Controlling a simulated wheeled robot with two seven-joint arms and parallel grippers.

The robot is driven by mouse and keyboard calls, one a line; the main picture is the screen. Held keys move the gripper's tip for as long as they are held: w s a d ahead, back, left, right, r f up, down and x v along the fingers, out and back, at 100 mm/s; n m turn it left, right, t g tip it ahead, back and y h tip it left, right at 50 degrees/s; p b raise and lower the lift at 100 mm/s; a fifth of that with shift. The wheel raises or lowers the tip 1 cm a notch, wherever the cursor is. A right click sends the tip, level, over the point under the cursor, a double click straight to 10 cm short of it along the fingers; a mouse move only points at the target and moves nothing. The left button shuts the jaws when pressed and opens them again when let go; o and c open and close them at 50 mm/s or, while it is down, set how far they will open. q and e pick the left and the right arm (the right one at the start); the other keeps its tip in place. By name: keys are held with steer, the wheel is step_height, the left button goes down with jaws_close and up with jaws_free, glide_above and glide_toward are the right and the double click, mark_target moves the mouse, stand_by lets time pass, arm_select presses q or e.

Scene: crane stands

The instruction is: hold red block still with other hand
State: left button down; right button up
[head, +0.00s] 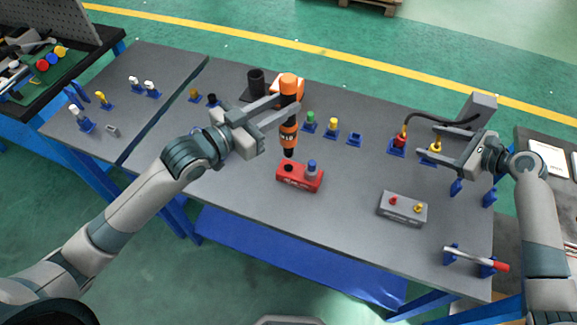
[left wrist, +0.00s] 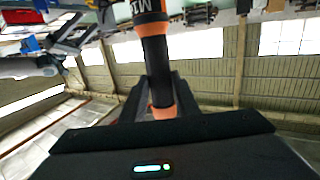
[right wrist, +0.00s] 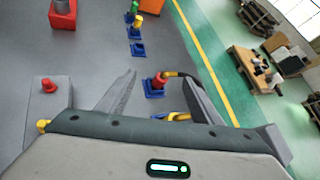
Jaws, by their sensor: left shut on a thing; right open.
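The red block (head: 289,178) sits on the grey table in the head view, with a dark hole at its left and a blue-grey peg (head: 311,167) standing in its right side. My left gripper (head: 284,103) is shut on an orange and black driver (head: 289,133), held upright with its tip just above the left part of the block; I cannot tell if it touches. The driver also shows in the left wrist view (left wrist: 155,60). My right gripper (head: 446,150) is open and empty, to the right of the block and apart from it. In the right wrist view the red block (right wrist: 62,15) is at the top left.
A grey box (head: 402,208) with red and yellow knobs lies right of the block. Blue stands (head: 397,147) with coloured pieces line the back, one joined to a black cable (head: 430,117). A red-handled tool (head: 487,262) rests at the front right. The table front of the block is clear.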

steer(key=s+a+f+n+g+y, duration=0.1)
steer(key=s+a+f, duration=0.1)
steer(key=a, duration=0.4)
steer(key=s+a+f+g, duration=0.1)
steer(key=a+f+g, duration=0.1)
steer(key=a, duration=0.3)
steer(key=n+g+y, duration=0.1)
steer(key=g+y, duration=0.1)
steer(key=g, duration=0.1)
glide_toward(320, 179)
steer(key=shift+w+a+f, duration=0.15)
steer(key=shift+a+f, duration=0.25)
steer(key=shift+f, duration=0.05)
steer(key=shift+a, duration=0.1)
steer(key=shift+x, duration=4.4)
steer(key=shift+w+f, duration=0.1)
steer(key=shift+f, duration=0.05)
steer(key=shift+c, duration=0.6)
steer(key=c, duration=1)
